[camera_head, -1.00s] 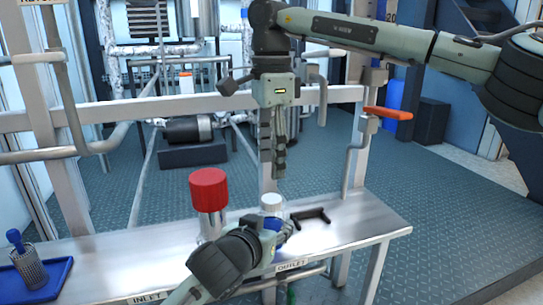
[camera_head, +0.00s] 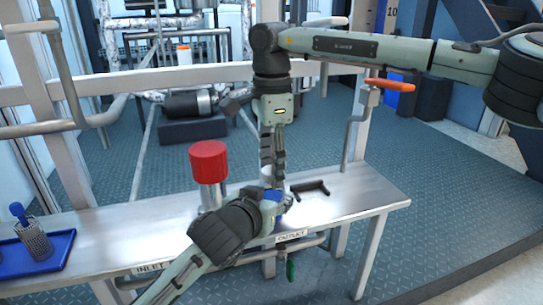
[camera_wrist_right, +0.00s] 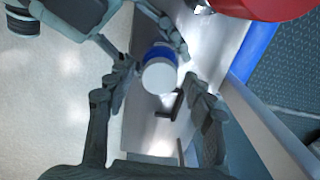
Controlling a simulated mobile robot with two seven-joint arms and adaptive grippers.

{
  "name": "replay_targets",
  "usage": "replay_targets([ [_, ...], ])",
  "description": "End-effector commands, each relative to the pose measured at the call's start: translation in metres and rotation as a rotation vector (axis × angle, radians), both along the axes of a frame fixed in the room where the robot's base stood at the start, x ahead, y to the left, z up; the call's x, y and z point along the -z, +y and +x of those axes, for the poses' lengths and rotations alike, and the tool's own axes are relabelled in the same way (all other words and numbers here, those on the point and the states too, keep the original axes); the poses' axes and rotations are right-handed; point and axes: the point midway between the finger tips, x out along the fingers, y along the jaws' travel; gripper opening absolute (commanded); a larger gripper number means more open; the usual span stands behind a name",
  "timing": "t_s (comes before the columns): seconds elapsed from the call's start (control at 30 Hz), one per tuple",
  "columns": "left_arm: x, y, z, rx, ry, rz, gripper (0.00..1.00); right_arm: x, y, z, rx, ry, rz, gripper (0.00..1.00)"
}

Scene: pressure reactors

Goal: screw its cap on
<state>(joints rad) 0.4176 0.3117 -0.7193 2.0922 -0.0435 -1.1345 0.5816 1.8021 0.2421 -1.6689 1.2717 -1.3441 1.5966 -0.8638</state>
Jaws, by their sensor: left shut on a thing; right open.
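A small container with a white round cap (camera_head: 266,181) on top stands upright over the metal bench (camera_head: 345,205). The right wrist view shows the white cap (camera_wrist_right: 160,78) from above, with a blue band (camera_wrist_right: 161,52) behind it. My left gripper (camera_head: 275,207) is shut on the container below the cap. My right gripper (camera_head: 271,184) points straight down over the cap. In the right wrist view its open fingers (camera_wrist_right: 160,92) are on either side of the cap, with gaps showing. The fingers partly hide the cap in the head view.
A red-topped cylinder (camera_head: 208,162) stands just left of the grippers. A black handle (camera_head: 310,188) lies on the bench to the right. A blue tray (camera_head: 62,246) with a mesh holder (camera_head: 35,240) is at far left. An orange-handled valve (camera_head: 390,85) sticks out at right.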

Motion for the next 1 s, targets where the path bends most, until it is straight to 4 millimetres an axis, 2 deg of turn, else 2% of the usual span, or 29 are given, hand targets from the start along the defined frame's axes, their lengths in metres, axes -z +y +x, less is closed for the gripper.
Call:
replay_targets([
  [0.2,0.0003,-0.0001,-0.0001,0.0,0.001,0.0,0.0,0.0002,-0.0002,0.0,0.0,0.0,0.0,0.52],
  [0.6,0.0003,-0.0001,-0.0001,0.0,0.001,0.0,0.0,-0.0001,-0.0002,0.0,0.001,0.001,0.0,0.02],
  [0.7,0.0003,-0.0001,-0.0001,0.0,0.001,0.0,0.0,0.0,-0.0001,-0.0001,0.017,0.001,0.0,0.01],
  [0.83,0.0003,0.0,0.0,0.0,0.001,0.0,0.0,0.0003,-0.0002,0.0,0.181,0.001,-0.001,0.01],
  [1.0,0.0003,0.0,0.0,0.0,0.001,0.0,0.0,0.0005,-0.0002,-0.0003,0.54,0.002,0.0,0.01],
])
